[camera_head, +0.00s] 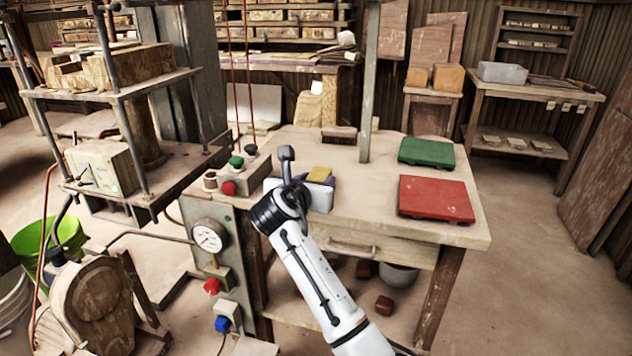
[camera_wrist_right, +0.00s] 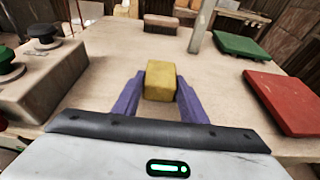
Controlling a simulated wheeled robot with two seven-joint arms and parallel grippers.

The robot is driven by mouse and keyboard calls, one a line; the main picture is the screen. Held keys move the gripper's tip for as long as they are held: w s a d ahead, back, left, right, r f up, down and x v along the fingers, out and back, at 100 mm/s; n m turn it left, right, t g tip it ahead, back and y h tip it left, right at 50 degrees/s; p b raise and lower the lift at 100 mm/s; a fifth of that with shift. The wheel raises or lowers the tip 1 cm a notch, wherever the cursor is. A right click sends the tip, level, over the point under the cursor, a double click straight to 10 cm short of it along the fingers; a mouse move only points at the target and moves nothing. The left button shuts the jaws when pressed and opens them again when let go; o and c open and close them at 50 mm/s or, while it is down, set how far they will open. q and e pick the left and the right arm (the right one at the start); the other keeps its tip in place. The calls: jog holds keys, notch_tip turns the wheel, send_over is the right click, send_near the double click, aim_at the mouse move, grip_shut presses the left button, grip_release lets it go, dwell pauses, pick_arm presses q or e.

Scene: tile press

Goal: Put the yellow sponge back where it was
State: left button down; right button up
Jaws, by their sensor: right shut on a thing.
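The yellow sponge (camera_head: 319,174) is over the wooden table, near its left part, next to a control box. My right gripper (camera_head: 322,180) is shut on it. In the right wrist view the sponge (camera_wrist_right: 160,80) sits between the two purple fingers of the right gripper (camera_wrist_right: 160,95). I cannot tell whether the sponge touches the table top. My left gripper is not in view.
A green block (camera_head: 427,152) and a red block (camera_head: 436,198) lie on the table's right side. A brown brush-like block (camera_head: 339,136) is at the back, near a grey post (camera_head: 369,90). The control box with knobs (camera_wrist_right: 40,75) stands left. The table's middle is clear.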

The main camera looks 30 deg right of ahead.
jog(key=o, duration=1)
jog(key=shift+p+v, duration=0.8)
jog(key=shift+v, duration=5.25)
jog(key=shift+w+r, duration=0.1)
